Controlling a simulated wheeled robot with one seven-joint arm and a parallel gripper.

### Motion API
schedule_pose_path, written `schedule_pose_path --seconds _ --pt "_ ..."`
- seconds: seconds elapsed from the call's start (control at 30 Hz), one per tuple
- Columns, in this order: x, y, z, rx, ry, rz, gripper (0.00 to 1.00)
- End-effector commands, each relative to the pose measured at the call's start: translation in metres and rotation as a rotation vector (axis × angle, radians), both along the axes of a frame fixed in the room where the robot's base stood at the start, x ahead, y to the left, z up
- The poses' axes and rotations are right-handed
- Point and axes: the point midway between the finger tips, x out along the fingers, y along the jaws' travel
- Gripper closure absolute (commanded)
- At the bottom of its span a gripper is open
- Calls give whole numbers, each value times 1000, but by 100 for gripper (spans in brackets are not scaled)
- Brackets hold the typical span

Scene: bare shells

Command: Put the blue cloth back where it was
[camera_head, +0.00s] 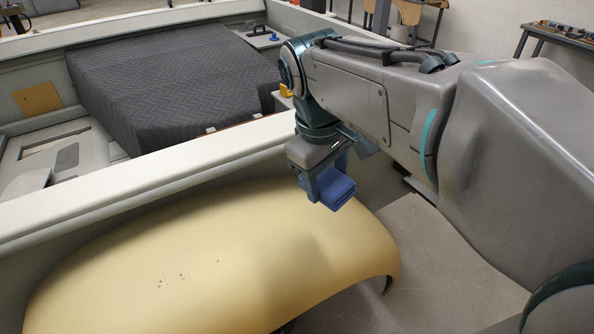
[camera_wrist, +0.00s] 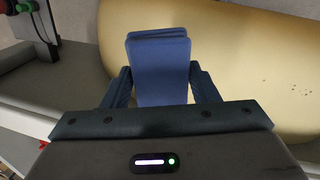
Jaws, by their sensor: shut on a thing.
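The blue cloth (camera_head: 336,189) is a folded pad held in my gripper (camera_head: 325,188). In the wrist view the cloth (camera_wrist: 160,70) sits between the two fingers of my gripper (camera_wrist: 160,85), which are shut on its sides. The cloth is in the air over the right part of a large curved yellow panel (camera_head: 215,255). In the wrist view the yellow panel (camera_wrist: 255,60) lies behind and to the right of the cloth. I cannot tell the exact height of the cloth above the panel.
A pale rail (camera_head: 150,175) runs behind the yellow panel. Beyond it stands a large dark patterned block (camera_head: 175,80). A small blue item (camera_head: 274,37) and a yellow item (camera_head: 286,90) are near that block. Grey floor (camera_head: 420,265) is clear right of the panel.

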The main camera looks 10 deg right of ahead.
Motion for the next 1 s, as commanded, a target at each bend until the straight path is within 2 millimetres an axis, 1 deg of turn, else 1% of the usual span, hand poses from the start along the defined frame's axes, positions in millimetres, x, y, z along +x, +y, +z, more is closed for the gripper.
schedule_pose_path --seconds 0.03,0.13,0.23,0.3,0.37,0.8,0.9,1.0 --pt "-11 -5 -7 50 23 -65 64" --pt "-25 -7 -20 123 47 -155 64" --pt "-30 -6 -26 160 55 -200 64" --pt "-27 -6 -31 169 58 -211 64" --pt "-20 -5 -36 171 61 -214 64" --pt "56 -2 -80 168 60 -211 64" --pt "70 -1 -88 168 58 -210 64" --pt "79 -1 -94 167 56 -209 64"
